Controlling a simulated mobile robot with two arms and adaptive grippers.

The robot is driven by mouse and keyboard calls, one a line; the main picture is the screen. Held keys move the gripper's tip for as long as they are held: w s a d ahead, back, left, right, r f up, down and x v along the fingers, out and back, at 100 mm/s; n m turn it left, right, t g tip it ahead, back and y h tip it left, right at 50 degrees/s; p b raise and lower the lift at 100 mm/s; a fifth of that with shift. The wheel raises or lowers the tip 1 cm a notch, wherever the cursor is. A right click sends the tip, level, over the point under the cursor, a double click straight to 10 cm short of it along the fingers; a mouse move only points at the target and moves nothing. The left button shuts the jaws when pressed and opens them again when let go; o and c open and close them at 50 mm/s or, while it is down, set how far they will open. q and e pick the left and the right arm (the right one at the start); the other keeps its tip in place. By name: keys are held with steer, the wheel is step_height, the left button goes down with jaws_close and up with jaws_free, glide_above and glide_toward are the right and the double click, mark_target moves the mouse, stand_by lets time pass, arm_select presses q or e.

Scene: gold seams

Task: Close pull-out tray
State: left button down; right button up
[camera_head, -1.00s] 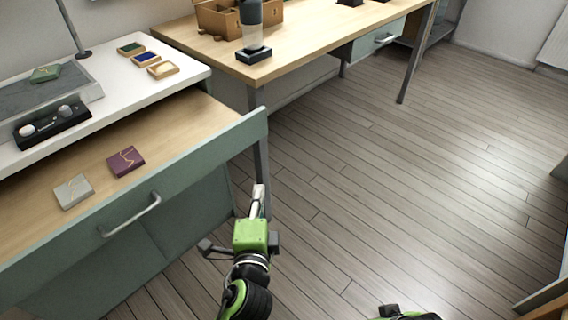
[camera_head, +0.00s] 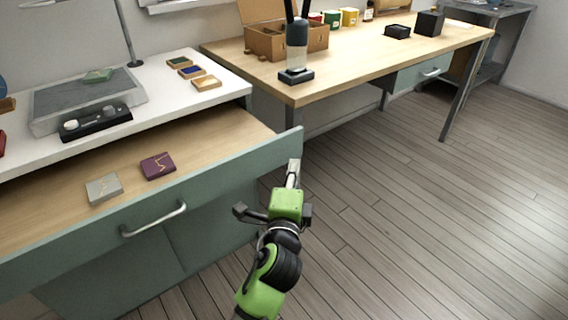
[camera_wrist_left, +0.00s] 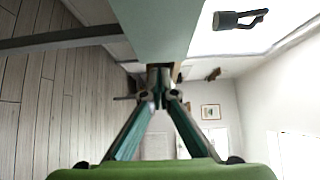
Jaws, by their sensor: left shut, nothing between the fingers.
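The pull-out tray (camera_head: 60,204) stands out from under the white worktop, with a pale wood bottom and a grey-green front panel. Its metal bar handle (camera_head: 153,219) is on that front. A grey tile (camera_head: 103,189) and a purple tile (camera_head: 158,166), both with gold seams, lie in the tray. My left gripper (camera_head: 294,167) is shut and empty, by the right end of the front panel; I cannot tell whether it touches. In the left wrist view its fingertips (camera_wrist_left: 159,82) meet just below a pale green panel (camera_wrist_left: 158,25). My right gripper is out of view.
The white worktop (camera_head: 160,112) holds a grey slab, a black holder and small coloured boxes. A wooden table (camera_head: 375,72) with a wooden case (camera_head: 265,42) and a dark-based bottle stands to the right. The plank floor (camera_head: 420,220) at right is clear.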

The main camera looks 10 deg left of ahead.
mark_target(234, 122)
arm_select(q)
steer(key=shift+w+a, duration=0.55)
steer(key=shift+a, duration=0.15)
steer(key=shift+w+a, duration=0.5)
steer(key=shift+a, duration=0.2)
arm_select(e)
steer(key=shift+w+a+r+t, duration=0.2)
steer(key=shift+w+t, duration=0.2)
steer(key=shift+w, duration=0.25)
